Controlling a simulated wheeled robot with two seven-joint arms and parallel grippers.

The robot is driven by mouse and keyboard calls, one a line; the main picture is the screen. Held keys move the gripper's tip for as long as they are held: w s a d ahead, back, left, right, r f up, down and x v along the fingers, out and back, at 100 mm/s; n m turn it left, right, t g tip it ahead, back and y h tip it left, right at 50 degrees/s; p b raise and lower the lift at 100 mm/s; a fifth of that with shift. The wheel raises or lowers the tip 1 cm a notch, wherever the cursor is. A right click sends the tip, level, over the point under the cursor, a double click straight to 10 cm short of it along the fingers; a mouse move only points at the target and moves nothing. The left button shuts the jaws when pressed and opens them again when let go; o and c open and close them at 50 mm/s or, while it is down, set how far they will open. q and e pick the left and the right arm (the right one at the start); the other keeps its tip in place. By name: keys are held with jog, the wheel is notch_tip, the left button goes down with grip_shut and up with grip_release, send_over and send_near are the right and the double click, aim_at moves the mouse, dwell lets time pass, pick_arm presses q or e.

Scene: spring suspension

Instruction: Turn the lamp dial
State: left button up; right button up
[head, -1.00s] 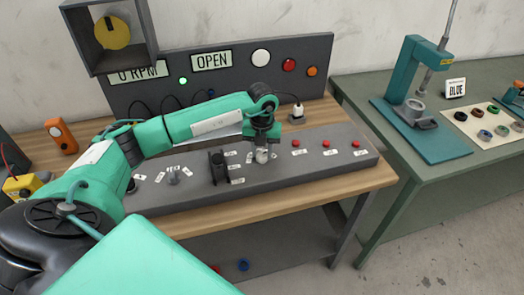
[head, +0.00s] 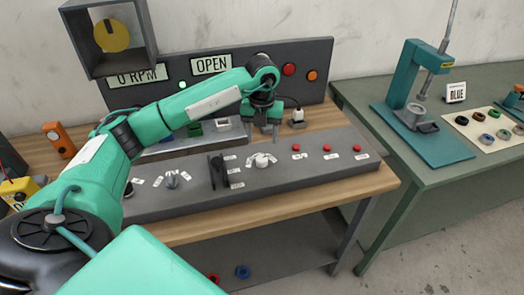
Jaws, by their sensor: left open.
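A pale dial (head: 262,160) sits on the sloped grey console, with small white labels around it. A second, greyer dial (head: 172,181) with labels stands further left; I cannot tell from the labels which is the lamp dial. My left gripper (head: 265,135) is open and empty, above and behind the pale dial and apart from it, with its fingers pointing down. On the back panel (head: 322,55) a red lamp (head: 289,70) and an orange lamp (head: 312,75) show. My left arm hides the white lamp's place. My right gripper is out of view.
A black lever block (head: 218,172) stands between the dials. Three red buttons (head: 327,147) line the console's right side. A plug (head: 297,116) stands behind it. "OPEN" and "0 RPM" signs are on the panel. A green bench with a teal press (head: 425,140) is at right.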

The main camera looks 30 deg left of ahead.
pick_arm(q)
notch_tip(320, 180, up, 6)
jog(key=shift+f+b, duration=0.15)
jog(key=shift+b, duration=0.2)
